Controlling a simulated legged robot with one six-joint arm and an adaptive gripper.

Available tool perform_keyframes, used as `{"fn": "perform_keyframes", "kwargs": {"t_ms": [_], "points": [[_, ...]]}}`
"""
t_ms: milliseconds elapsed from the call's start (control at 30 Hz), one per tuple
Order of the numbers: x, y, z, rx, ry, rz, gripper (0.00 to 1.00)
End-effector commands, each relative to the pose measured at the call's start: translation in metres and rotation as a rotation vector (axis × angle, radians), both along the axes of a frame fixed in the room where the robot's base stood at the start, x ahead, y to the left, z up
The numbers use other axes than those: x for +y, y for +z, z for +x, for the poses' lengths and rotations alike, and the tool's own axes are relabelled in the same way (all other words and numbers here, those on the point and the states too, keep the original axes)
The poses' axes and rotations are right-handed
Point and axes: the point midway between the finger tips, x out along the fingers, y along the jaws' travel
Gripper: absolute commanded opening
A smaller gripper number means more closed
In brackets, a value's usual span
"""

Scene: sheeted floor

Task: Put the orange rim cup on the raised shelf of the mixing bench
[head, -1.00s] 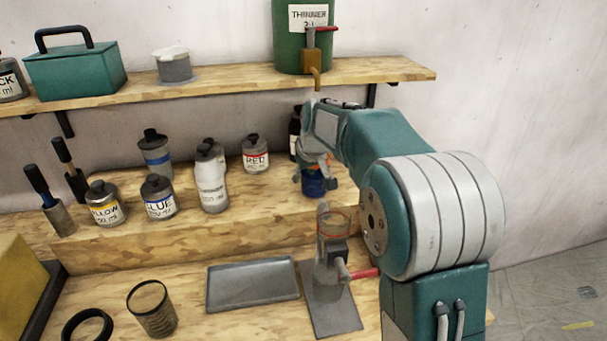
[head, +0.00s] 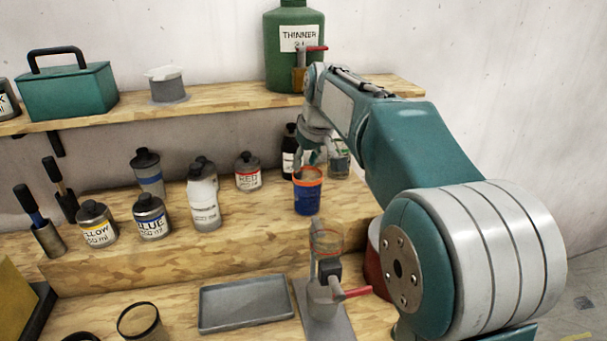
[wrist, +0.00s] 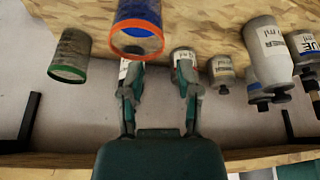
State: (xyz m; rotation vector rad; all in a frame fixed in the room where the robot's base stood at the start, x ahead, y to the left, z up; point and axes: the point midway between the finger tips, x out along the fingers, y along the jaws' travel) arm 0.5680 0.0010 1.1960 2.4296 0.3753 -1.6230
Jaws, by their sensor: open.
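The orange rim cup (head: 307,192), blue with an orange rim, stands upright on the raised shelf (head: 240,222) of the mixing bench, near its right end. In the wrist view the cup (wrist: 137,22) is at the top, with its orange rim facing the camera. My gripper (head: 317,152) is just above and behind the cup in the head view, partly hidden by my arm. In the wrist view my gripper (wrist: 158,85) has its two fingers spread, with nothing between them. The cup lies beyond the fingertips, apart from them.
A green-rimmed cup (wrist: 70,55) stands beside the orange rim cup. Several paint bottles, such as the red one (head: 248,172), stand left. A red-rimmed clear cup (head: 327,237) sits at a red-handled fixture below. A grey tray (head: 245,302) lies on the lower bench; a green thinner can (head: 290,50) stands above.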

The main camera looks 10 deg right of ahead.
Motion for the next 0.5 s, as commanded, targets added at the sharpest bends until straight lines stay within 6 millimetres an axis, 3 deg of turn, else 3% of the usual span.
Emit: {"fn": "perform_keyframes", "kwargs": {"t_ms": [267, 500], "points": [[0.0, 0.006, -0.01, -0.004, -0.008, 0.0, 0.43], [0.002, 0.013, -0.076, -0.022, -0.076, 0.004, 0.43]]}}
